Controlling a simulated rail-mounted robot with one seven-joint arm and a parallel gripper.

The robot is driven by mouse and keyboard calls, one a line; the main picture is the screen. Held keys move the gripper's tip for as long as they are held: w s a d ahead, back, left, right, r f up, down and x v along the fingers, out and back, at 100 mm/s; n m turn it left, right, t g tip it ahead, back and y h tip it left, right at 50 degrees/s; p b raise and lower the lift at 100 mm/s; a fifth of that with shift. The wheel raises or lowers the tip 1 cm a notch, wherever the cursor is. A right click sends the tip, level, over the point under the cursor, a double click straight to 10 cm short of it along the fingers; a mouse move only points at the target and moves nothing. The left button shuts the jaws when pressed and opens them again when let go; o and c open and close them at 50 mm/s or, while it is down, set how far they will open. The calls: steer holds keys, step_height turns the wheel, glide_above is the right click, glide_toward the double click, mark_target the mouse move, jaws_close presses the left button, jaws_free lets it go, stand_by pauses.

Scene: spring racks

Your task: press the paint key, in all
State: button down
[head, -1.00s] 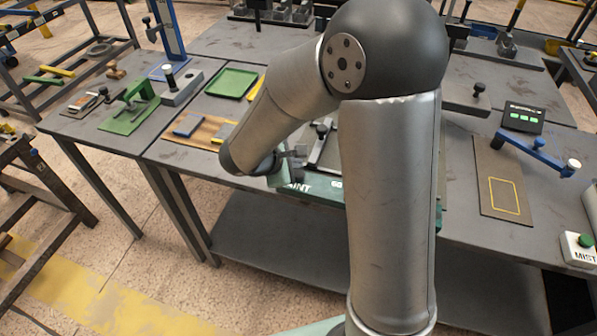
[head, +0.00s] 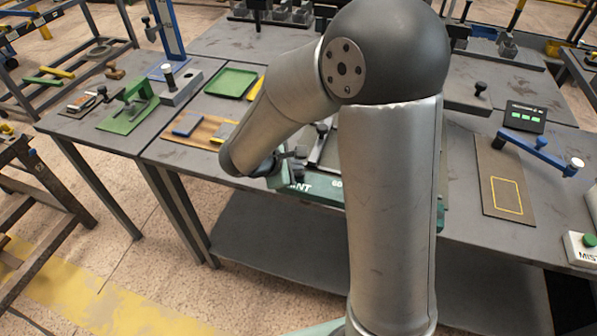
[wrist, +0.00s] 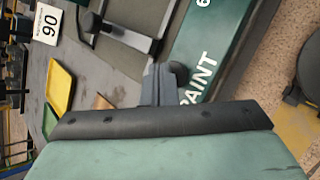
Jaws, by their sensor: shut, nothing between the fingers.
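A green panel (head: 320,190) sits at the front edge of the middle table, partly behind my arm. In the wrist view the panel (wrist: 215,55) carries the white word PAINT. A dark round key (wrist: 180,72) stands beside that word. My gripper (wrist: 158,82) is shut and empty, with its grey fingers right beside the key. I cannot tell whether they touch it. In the head view my gripper (head: 284,158) is over the panel's left end, partly hidden by my own wrist.
A blue lever (head: 540,152) and a MIST box (head: 583,249) with a green button are at the right. A card marked 60 (wrist: 47,27) shows in the wrist view.

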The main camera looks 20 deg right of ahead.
steer(key=shift+f+b, duration=0.6)
steer(key=shift+b, duration=0.15)
stand_by(0.5)
stand_by(0.3)
steer(key=shift+r+p, duration=0.65)
steer(key=shift+r, duration=0.35)
steer(key=shift+r+p, duration=1.8)
steer(key=shift+r, duration=0.8)
